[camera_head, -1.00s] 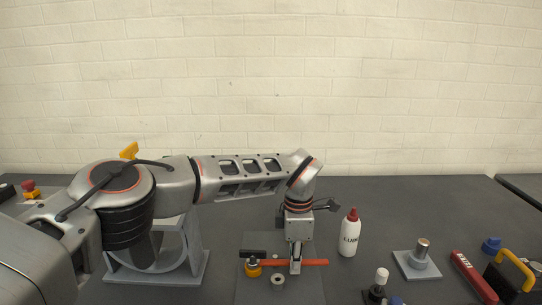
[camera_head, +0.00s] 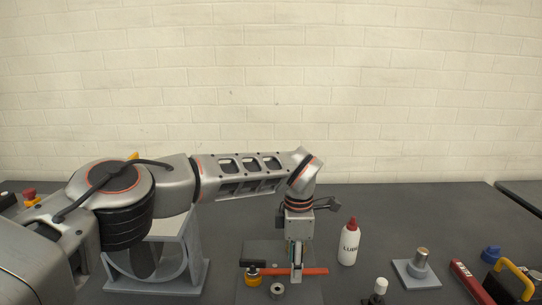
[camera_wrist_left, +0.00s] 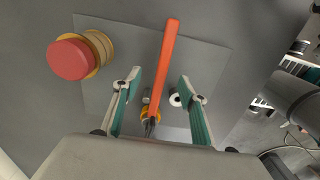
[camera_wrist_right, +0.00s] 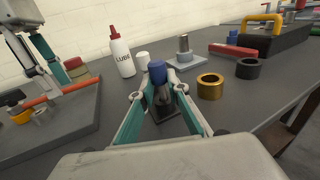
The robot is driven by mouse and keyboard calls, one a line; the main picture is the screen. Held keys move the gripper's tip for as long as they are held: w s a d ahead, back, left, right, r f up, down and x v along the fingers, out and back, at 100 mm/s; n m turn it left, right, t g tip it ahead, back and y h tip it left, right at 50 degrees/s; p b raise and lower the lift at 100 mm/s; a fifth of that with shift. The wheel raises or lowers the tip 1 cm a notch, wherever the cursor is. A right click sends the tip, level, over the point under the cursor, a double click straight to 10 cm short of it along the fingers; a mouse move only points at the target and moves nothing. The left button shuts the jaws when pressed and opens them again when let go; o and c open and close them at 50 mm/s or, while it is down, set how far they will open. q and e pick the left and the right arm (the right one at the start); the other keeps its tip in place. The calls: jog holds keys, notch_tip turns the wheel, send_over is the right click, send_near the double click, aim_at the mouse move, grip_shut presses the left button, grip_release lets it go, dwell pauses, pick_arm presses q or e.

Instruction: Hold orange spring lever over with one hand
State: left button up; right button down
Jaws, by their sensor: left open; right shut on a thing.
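The orange lever (camera_head: 318,271) lies over a flat dark grey plate (camera_head: 306,292), with a gold round part (camera_head: 253,280) near its left end. In the left wrist view the lever (camera_wrist_left: 168,50) runs between the two fingers. My left gripper (camera_head: 297,270) is open around it, with a gap on each side. A small grey ring (camera_head: 277,291) lies beside the lever. My right gripper (camera_wrist_right: 158,93) is outside the head view. In the right wrist view it is shut on a grey part with a blue top (camera_wrist_right: 157,71), above a black base (camera_wrist_right: 166,112).
A white lube bottle (camera_head: 348,246) stands right of the plate. Further right are a post on a grey base (camera_head: 420,270), a red bar (camera_head: 470,283) and a black toolbox with yellow handle (camera_head: 515,277). Gold (camera_wrist_right: 210,86) and black (camera_wrist_right: 249,68) rings stand near the table edge.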

pick_arm(q)
jog(key=shift+s+r+p, duration=0.1)
jog(key=shift+r+p, duration=1.15)
jog(key=shift+r, duration=1.5)
jog(key=shift+f, duration=0.1)
pick_arm(e)
notch_tip(320, 180, up, 4)
jog(key=shift+r, duration=0.2)
